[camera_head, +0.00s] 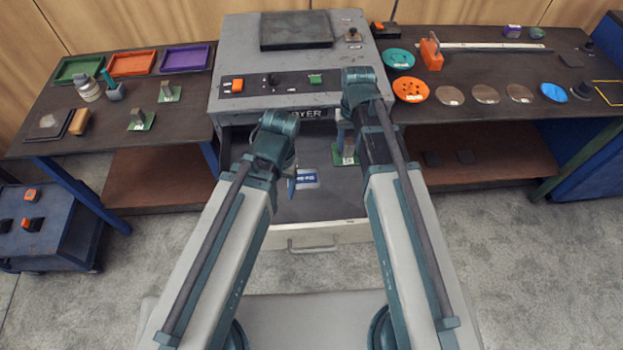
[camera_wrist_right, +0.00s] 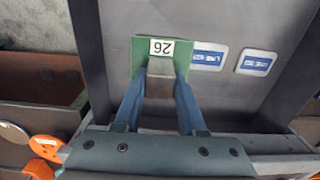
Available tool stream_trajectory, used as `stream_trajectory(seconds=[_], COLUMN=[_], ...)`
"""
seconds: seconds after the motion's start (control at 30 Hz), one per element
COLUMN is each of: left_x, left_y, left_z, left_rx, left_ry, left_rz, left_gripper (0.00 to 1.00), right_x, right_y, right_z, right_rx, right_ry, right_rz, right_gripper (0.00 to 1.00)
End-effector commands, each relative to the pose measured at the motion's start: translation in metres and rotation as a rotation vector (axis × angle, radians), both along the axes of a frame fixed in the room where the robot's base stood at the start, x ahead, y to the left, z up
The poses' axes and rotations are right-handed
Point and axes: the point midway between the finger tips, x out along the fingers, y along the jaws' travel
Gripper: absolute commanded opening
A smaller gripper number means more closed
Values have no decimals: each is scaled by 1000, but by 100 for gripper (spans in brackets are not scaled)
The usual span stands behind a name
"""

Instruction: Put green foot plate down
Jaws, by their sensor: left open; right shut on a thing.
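My right gripper (camera_wrist_right: 160,85) is shut on the grey upright block of a green foot plate (camera_wrist_right: 142,48) that bears a white label reading 26. In the head view the green foot plate (camera_head: 345,159) shows below my right wrist, over the open drawer (camera_head: 325,207) of the grey dryer (camera_head: 225,92). I cannot tell whether the plate touches the drawer floor. My left gripper (camera_head: 292,184) is open and empty at the left of the drawer, partly hidden by its own arm. Blue-and-white labels (camera_wrist_right: 208,58) lie on the drawer floor beside the plate.
Two more green foot plates (camera_head: 141,126) with upright blocks stand on the left table, near green, orange and purple trays (camera_head: 185,58). The right table holds coloured and metal discs (camera_head: 410,90) and an orange tool (camera_head: 431,54). The drawer's front part is clear.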

Motion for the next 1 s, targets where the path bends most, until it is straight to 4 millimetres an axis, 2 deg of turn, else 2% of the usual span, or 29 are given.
stream_trajectory(seconds=[0.03,0.2,0.3,0.5,0.77,0.87,1.0], left_x=[0,0,0,0,0,0,0], left_y=[0,0,0,0,0,0,0], left_z=[-26,-67,-86,-106,-108,-109,-113], left_rx=[0,0,0,0,0,0,0], left_ry=[0,0,0,0,0,0,0], left_rz=[0,1,1,1,1,1,1], left_gripper=[70,70,70,70,70,70,70], right_x=[-6,-22,-32,-45,-48,-44,-32], right_y=[16,62,84,110,116,106,78], right_z=[-26,-67,-86,-106,-108,-109,-113], right_rx=[0,0,0,0,0,0,0], right_ry=[0,0,0,0,0,0,0], right_rz=[8,7,5,2,-2,-4,-7], right_gripper=[0,0,0,0,0,0,0])
